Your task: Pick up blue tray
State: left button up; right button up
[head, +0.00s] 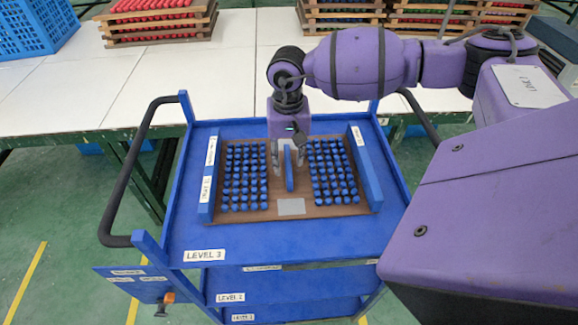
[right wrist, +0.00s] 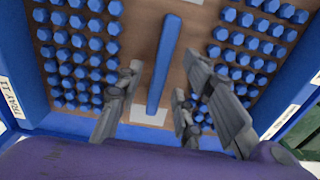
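The blue tray (head: 291,207) lies on the top shelf of the blue cart. It has a brown wooden base, blue side walls, a blue middle handle bar (head: 289,170) and rows of blue pegs on both sides. My right gripper (head: 288,168) reaches down over the tray's middle. In the right wrist view the fingers (right wrist: 165,105) are spread apart, with the handle bar (right wrist: 163,65) between them. A gap shows on each side of the bar, and I cannot tell whether any finger touches it. My left gripper does not show.
The blue cart (head: 240,240) has several shelves and black side handles. Behind it stands a white table (head: 110,85) with stacked wooden trays of red pegs (head: 155,35) and a blue crate (head: 30,28). Bare shelf shows in front of the tray.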

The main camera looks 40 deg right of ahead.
notch_tip(320, 180, down, 2)
jog(key=shift+f, duration=0.15)
grip_shut()
jog(key=shift+w, duration=0.1)
dwell(0.3)
